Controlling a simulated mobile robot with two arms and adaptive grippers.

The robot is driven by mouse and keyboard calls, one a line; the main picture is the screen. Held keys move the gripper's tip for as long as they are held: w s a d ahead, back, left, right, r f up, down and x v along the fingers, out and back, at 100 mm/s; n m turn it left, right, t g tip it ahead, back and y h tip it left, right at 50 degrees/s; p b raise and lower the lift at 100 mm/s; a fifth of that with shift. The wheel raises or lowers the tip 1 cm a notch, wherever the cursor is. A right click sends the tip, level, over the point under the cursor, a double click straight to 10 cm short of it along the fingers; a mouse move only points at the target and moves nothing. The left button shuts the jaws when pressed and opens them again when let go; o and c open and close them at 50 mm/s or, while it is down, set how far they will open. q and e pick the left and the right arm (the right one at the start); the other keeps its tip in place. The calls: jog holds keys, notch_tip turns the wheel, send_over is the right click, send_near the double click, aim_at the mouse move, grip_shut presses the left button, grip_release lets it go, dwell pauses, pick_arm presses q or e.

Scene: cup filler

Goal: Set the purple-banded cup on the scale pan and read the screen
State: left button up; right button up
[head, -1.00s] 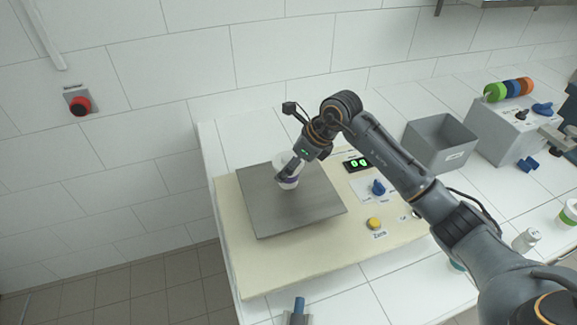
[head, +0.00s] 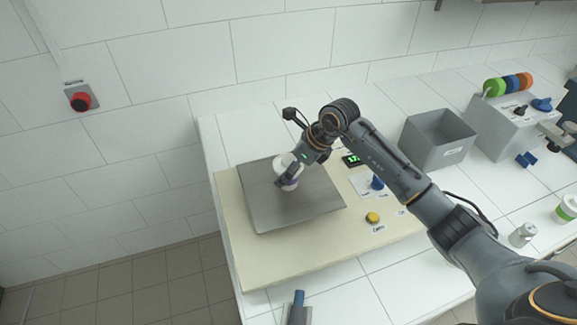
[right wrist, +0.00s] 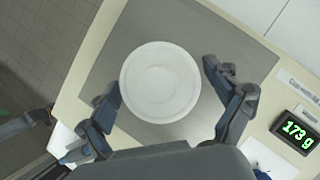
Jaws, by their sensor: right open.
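The purple-banded cup (head: 289,183) stands upright on the grey scale pan (head: 315,205), behind the pan's middle in the head view. In the right wrist view, I look down on the cup's round white top (right wrist: 160,82). My right gripper (head: 286,175) is open around the cup, one finger on each side. The screen (right wrist: 297,131) glows green and reads 173 g. In the head view, the screen (head: 352,160) is partly hidden by my right arm.
The pan lies on a cream board with a yellow button (head: 372,217) and a blue knob (head: 377,182). A grey bin (head: 437,140) stands behind right. A green-banded cup (head: 566,208) is at the far right.

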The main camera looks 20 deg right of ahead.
jog(key=shift+r, duration=0.15)
jog(key=shift+r, duration=0.15)
jog(key=b+v, duration=0.3)
jog(key=v, duration=0.8)
jog(key=shift+s+d+r, duration=0.15)
jog(key=shift+d+r, duration=0.05)
jog(key=shift+r, duration=0.15)
